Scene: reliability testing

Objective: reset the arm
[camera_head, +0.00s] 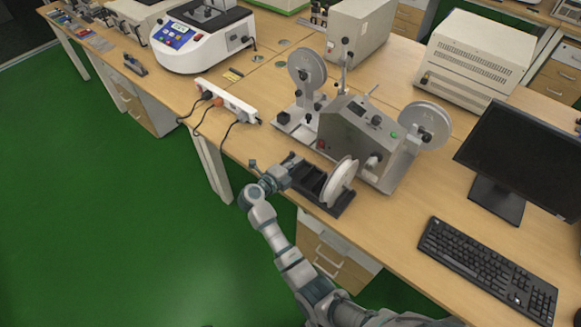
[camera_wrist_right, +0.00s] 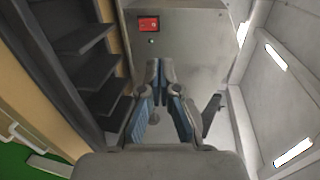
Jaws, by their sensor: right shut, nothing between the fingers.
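My right arm reaches up from the bottom of the head view. Its gripper (camera_head: 278,178) is at the front edge of the bench, by the left end of a black slotted rack (camera_head: 340,208). In the right wrist view the gripper (camera_wrist_right: 158,68) has its fingertips together with nothing between them. It points towards a grey metal box with a red switch (camera_wrist_right: 149,24). The black rack also shows at the left of the wrist view (camera_wrist_right: 85,45). In the head view the fingertips are small and hard to make out. My left gripper is not in view.
A grey reel machine (camera_head: 346,134) stands behind the rack, with a white reel (camera_head: 340,182) beside it. A power strip (camera_head: 228,101) lies to the left. A monitor (camera_head: 525,150) and keyboard (camera_head: 487,268) are at the right. The green floor (camera_head: 110,215) at left is clear.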

